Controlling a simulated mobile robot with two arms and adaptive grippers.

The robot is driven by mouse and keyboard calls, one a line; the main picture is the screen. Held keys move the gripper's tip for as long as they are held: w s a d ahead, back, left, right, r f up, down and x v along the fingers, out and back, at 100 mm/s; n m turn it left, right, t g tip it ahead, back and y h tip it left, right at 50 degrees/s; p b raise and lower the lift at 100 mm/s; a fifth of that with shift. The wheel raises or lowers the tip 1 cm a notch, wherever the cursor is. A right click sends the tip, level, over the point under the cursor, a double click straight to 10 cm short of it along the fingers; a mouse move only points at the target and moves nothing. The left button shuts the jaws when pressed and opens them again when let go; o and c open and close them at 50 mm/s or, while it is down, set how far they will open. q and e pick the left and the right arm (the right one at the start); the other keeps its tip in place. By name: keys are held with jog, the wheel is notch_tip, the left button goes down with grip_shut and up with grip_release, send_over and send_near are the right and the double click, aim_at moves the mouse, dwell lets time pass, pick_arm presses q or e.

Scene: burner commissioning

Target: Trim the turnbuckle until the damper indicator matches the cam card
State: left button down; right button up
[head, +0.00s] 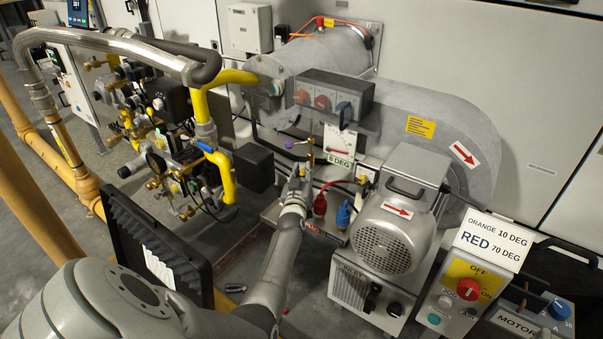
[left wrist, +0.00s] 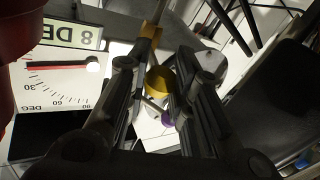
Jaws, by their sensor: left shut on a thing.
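My left gripper (head: 301,174) is at the linkage beside the blower housing. In the left wrist view its two fingers (left wrist: 164,64) are closed around a brass-yellow part of the turnbuckle (left wrist: 159,79); the exact contact is partly hidden. The damper indicator (left wrist: 57,85) is a white degree dial with a dark and red pointer near its upper, low-number end. Its plate (left wrist: 62,33) reads 8 DEG, upside down there; the plate also shows in the head view (head: 341,161). The cam card (head: 493,240) reads ORANGE 10 DEG, RED 70 DEG. My right gripper is not in view.
The motor (head: 393,228) and a switch box with a red knob (head: 469,289) stand to the right. Red (head: 320,205) and blue (head: 343,214) plugs are close to my gripper. Yellow gas piping (head: 219,160) is to its left. A purple part (left wrist: 167,118) shows near the fingers.

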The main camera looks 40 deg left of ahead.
pick_arm(q)
jog(key=shift+d+f, duration=0.1)
jog(key=shift+d, duration=0.15)
jog(key=c, duration=1.2)
grip_release()
jog(key=shift+d, duration=0.1)
jog(key=shift+s, duration=0.1)
jog(key=shift+s+d, duration=0.15)
jog(key=shift+s, duration=0.1)
jog(key=v, duration=1.1)
jog(key=shift+c, duration=0.5)
